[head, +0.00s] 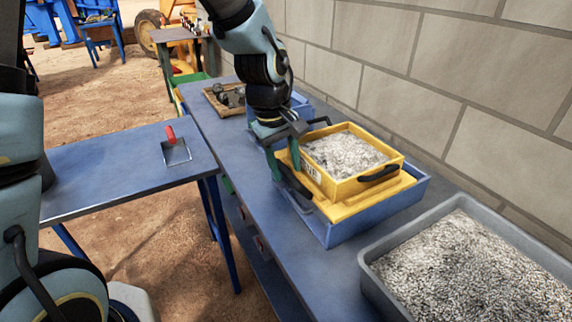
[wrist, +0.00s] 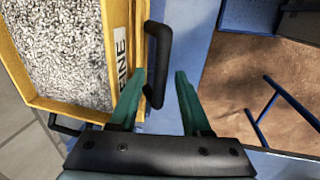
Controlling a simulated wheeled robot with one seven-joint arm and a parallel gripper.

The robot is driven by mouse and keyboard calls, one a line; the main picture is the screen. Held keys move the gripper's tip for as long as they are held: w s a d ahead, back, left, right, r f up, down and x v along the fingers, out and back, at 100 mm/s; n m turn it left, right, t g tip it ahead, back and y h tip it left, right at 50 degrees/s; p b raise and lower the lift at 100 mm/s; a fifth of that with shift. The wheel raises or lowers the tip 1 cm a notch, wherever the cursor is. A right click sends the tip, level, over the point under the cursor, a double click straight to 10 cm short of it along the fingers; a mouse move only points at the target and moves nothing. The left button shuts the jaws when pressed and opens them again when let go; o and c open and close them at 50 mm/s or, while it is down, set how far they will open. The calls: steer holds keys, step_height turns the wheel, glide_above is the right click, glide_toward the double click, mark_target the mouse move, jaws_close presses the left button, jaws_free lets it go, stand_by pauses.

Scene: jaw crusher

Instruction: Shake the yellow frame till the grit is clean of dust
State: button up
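The yellow frame (head: 352,187) is a square sieve box full of pale speckled grit (head: 345,153). It sits level on a yellow base (head: 345,211) above a blue tray (head: 372,226). Black handles are on its sides. My gripper (head: 283,160) is at its left side, pointing down. In the wrist view the green fingers of my gripper (wrist: 160,78) are apart, with a black handle (wrist: 158,60) between them, beside the "FINE" label (wrist: 121,50). No firm grip on the handle shows. How dusty the grit is cannot be told.
A grey bin (head: 373,282) of speckled gravel stands at the right front of the blue bench. A wooden tray (head: 212,98) with dark lumps is farther back. A block wall (head: 420,60) runs close behind. A red-handled scoop (head: 175,150) lies on the left table.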

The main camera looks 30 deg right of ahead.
steer(key=r, duration=0.3)
steer(key=a+r+b, duration=0.1)
steer(key=r, duration=0.3)
steer(key=a+r, duration=0.1)
steer(key=r, duration=0.2)
steer(key=shift+r, duration=0.35)
